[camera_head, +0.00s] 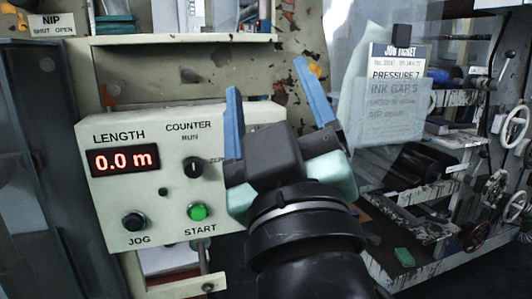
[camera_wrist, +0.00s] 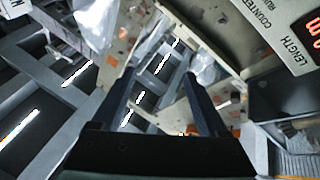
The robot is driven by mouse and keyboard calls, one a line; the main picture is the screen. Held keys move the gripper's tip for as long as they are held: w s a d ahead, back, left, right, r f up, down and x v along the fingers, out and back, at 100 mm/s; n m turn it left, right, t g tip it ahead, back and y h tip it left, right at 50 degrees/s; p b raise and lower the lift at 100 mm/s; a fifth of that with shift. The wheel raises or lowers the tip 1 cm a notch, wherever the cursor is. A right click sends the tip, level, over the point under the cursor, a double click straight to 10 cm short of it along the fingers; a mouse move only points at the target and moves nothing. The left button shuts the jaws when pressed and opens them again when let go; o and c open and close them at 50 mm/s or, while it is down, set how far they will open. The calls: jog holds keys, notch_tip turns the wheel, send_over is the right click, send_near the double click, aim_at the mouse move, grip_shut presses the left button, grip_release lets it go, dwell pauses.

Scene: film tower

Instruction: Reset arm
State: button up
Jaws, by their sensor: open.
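My gripper (camera_head: 268,82) is raised in front of the right part of a cream control panel (camera_head: 105,205). Its two blue fingers point up and stand well apart, with nothing between them. In the wrist view my gripper (camera_wrist: 160,85) also shows two spread dark fingers with empty space between. My black wrist and arm fill the lower middle of the head view and hide the right part of the panel.
The panel carries a red display (camera_head: 124,160) reading 0.0 m, a black JOG button (camera_head: 134,221), a counter knob (camera_head: 193,166) and a lit green START button (camera_head: 197,211). A job ticket (camera_head: 397,85) hangs at right. White handwheels (camera_head: 514,127) stand far right.

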jog(key=s+r+m+t+h, duration=0.2)
jog(key=s+r+m+t, duration=0.1)
jog(key=s+r+m, duration=0.3)
jog(key=shift+s+a+r+m+t+h, duration=0.3)
jog(key=shift+s+a+r+t+h, duration=0.1)
jog(key=shift+s, duration=0.1)
notch_tip(320, 180, up, 32)
jog(key=p, duration=3.2)
jog(key=shift+d+r, duration=0.1)
jog(key=shift+r, duration=0.1)
jog(key=shift+c, duration=0.2)
